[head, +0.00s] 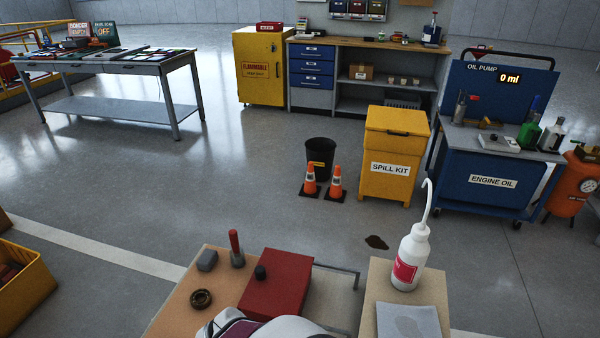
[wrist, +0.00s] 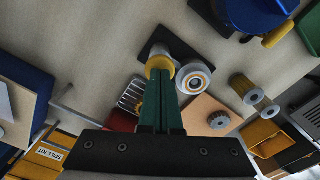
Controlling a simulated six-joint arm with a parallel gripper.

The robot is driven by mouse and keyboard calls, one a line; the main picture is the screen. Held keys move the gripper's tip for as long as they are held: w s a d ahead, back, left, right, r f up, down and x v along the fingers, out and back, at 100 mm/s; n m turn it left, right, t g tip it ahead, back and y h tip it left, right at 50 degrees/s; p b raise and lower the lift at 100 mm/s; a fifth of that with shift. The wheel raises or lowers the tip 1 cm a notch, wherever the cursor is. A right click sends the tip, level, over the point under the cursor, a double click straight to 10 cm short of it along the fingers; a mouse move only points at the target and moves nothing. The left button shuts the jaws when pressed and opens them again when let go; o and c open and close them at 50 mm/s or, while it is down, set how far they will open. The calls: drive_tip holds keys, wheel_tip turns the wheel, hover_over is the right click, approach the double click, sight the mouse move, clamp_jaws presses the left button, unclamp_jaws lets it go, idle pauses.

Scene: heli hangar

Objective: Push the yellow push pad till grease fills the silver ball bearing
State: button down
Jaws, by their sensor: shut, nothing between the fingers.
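My gripper (wrist: 160,76) shows in the wrist view with its two green fingers shut together and nothing between them. Their tips overlap a yellow round part (wrist: 158,62) that looks like the push pad, on a grey cylinder with a dark base plate. I cannot tell whether they touch it. A white cylinder (wrist: 195,80) with an orange ring stands just right of the fingertips. A toothed grey round part (wrist: 219,120) lies on a tan board. In the head view a brownish ring (head: 201,299) lies on a tan board; I cannot tell whether either is the silver bearing.
In the head view a red box (head: 278,285) with a black knob and a red-handled tool (head: 236,250) are near the ring. A white bottle (head: 411,257) stands on a tan stand to the right. Two orange cones (head: 335,182) stand by a yellow spill-kit bin (head: 392,169).

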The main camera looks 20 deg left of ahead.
drive_tip(key=shift+r, duration=0.1)
wheel_tip(320, 180, up, 7)
drive_tip(key=s+d+r+m+y, duration=0.1)
drive_tip(key=d+m, duration=0.4)
drive_tip(key=d, duration=0.5)
drive_tip(key=s+d+r+m, duration=0.2)
drive_tip(key=d+m, duration=0.4)
drive_tip(key=d, duration=0.4)
drive_tip(key=shift+s+r+m+y, duration=0.2)
drive_tip(key=shift+s+m+y, duration=0.15)
drive_tip(key=shift+s, duration=0.25)
drive_tip(key=w+a+f+n+h, duration=0.1)
drive_tip(key=w+a+f+n, duration=0.1)
drive_tip(key=a+n, duration=0.6)
drive_tip(key=w+a+f+n+h, duration=0.15)
drive_tip(key=a+n, duration=0.25)
drive_tip(key=a, duration=0.8)
drive_tip(key=shift+y, duration=0.4)
drive_tip(key=shift+w+f, duration=0.2)
drive_tip(key=shift+f, duration=1.3)
drive_tip(key=shift+w+f, duration=0.15)
drive_tip(key=shift+f, duration=1.3)
